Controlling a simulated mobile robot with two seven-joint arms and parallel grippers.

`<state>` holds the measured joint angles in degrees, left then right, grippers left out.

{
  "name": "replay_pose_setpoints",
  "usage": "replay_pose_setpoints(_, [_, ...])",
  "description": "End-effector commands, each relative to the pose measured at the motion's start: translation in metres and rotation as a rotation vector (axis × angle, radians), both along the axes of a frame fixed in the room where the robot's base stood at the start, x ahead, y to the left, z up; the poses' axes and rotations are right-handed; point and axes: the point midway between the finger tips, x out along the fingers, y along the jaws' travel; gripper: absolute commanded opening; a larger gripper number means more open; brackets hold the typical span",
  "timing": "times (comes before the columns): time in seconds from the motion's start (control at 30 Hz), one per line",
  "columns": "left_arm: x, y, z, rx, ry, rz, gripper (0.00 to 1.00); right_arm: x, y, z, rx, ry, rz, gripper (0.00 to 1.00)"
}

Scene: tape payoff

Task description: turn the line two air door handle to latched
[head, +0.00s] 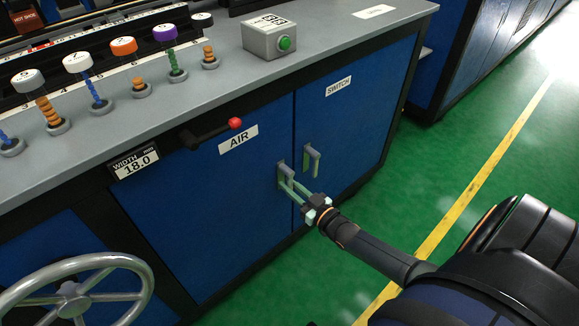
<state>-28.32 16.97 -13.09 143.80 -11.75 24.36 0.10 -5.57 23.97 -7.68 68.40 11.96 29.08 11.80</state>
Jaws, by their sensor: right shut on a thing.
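The AIR door (215,205) is a blue panel that looks closed in the cabinet front, below the label reading AIR (238,138). Its pale metal handle (281,169) sits near the door's right edge. My right gripper (286,181) reaches it from the lower right and is shut on it. The fingers cover most of the handle, so I cannot tell its exact angle. My left gripper is out of the head view.
The SWITCH door (350,120) to the right has a similar handle (313,161), close beside my fingers. A red-knobbed lever (235,124) projects above the AIR door. A handwheel (75,298) stands lower left.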

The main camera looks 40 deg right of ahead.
Motion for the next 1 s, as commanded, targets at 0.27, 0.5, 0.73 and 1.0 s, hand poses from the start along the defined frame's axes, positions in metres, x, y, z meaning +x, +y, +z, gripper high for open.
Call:
replay_pose_setpoints(0.27, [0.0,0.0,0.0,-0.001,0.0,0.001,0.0,0.0,-0.001,0.0,-0.008,0.001,0.0,0.0])
replay_pose_setpoints(0.5, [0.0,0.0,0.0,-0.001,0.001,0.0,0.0,0.0,-0.001,0.0,-0.006,0.001,0.0,0.4])
replay_pose_setpoints(0.73, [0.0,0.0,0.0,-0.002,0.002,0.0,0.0,0.0,-0.001,0.0,-0.005,0.001,0.0,0.5])
replay_pose_setpoints(1.0, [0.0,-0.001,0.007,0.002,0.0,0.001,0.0,-0.015,-0.002,0.001,-0.004,0.004,0.0,0.5])
